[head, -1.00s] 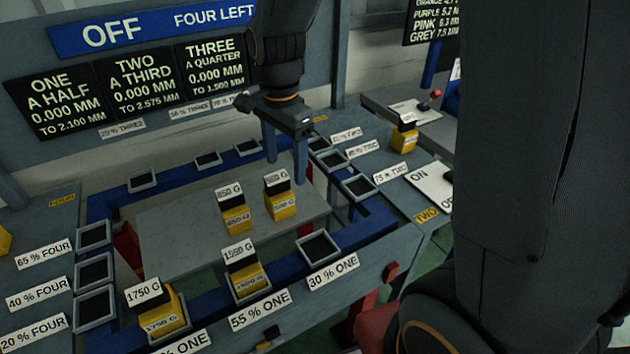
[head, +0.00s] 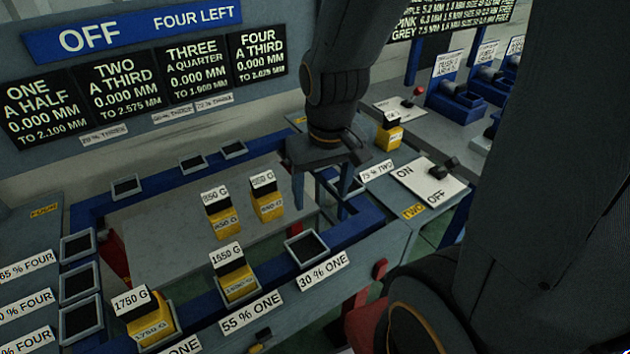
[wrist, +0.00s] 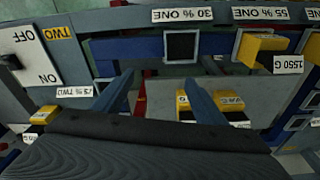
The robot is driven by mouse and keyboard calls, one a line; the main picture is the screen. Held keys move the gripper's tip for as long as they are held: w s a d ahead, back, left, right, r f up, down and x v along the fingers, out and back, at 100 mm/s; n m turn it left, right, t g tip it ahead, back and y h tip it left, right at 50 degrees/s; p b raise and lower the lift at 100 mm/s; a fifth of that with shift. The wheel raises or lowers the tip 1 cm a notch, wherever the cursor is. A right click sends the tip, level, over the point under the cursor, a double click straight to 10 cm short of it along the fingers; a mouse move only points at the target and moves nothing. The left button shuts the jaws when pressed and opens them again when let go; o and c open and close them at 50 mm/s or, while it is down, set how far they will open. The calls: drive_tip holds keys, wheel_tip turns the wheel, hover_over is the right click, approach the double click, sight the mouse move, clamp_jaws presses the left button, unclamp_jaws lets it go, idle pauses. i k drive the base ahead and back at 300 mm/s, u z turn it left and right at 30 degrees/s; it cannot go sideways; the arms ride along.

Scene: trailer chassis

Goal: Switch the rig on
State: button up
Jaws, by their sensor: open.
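The rig's switch is a white plate (head: 428,186) marked ON and OFF, right of the rig in the head view. A dark lever (head: 449,164) stands on it; which way it is set I cannot tell. In the wrist view the plate (wrist: 32,52) is at the left edge, with part of the lever (wrist: 10,62) cut off. The blue sign (head: 130,28) reads OFF, FOUR LEFT. My gripper (head: 322,190) is open and empty, left of the plate and apart from it, fingers pointing down over the rig's right side. Both fingers show in the wrist view (wrist: 160,76).
Yellow weights stand on the grey middle plate (head: 160,215) and along the front rail, one marked 1550 G (head: 237,275). Another yellow weight (head: 389,132) stands behind the switch. A red-knobbed lever (head: 418,92) is farther back. Dark display boards (head: 195,75) hang behind.

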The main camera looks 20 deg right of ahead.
sight(453, 163)
drive_tip(key=k, duration=1.3)
drive_tip(key=z, duration=0.4)
drive_tip(key=i, duration=0.95)
drive_tip(key=z, duration=0.7)
